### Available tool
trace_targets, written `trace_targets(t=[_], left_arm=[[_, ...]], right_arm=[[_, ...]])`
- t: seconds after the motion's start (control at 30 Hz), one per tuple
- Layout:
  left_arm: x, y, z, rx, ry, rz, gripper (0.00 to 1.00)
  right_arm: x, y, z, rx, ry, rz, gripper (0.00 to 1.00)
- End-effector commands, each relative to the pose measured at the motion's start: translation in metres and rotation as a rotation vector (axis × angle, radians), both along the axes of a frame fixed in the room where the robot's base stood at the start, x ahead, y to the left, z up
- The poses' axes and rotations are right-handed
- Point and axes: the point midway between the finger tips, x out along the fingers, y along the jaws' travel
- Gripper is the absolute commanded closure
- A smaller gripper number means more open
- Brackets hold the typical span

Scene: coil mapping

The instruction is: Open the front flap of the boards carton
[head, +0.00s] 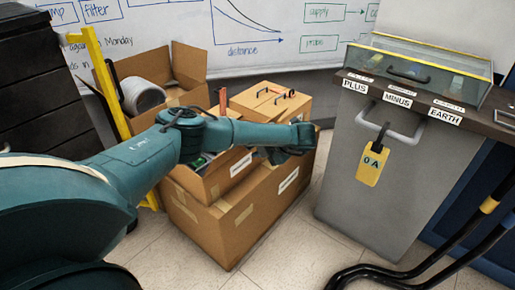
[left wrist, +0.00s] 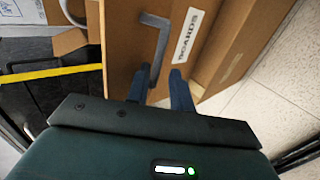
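The boards carton (left wrist: 203,62) carries a white BOARDS label (left wrist: 188,35) in the left wrist view. A grey bar handle (left wrist: 160,45) is beside the label. My left gripper (left wrist: 160,92) is open, its two blue fingers at the handle's near end; I cannot tell whether they touch it. In the head view the carton seems to be the open one (head: 212,184) with green items inside, and its label is too small to read. My left arm crosses in front of it and hides the handle. The left gripper (head: 300,140) is at its right. My right gripper is not in view.
A large lower carton (head: 215,235) stands beneath, with a closed carton (head: 262,103) behind right. An open carton holding a grey coil (head: 142,96) and a yellow frame (head: 105,85) are at left. A grey cabinet (head: 370,190) stands right.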

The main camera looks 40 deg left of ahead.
Motion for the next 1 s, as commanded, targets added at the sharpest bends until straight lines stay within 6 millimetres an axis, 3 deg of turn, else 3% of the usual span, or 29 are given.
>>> trace_targets(t=[0.37, 1.0], left_arm=[[-0.004, 0.000, 0.002, 0.004, 0.011, 0.015, 0.69], [-0.007, -0.095, 0.074, -0.002, 0.005, 0.001, 0.69]], right_arm=[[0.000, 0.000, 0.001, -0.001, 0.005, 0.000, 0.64], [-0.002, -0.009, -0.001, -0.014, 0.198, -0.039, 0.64]])
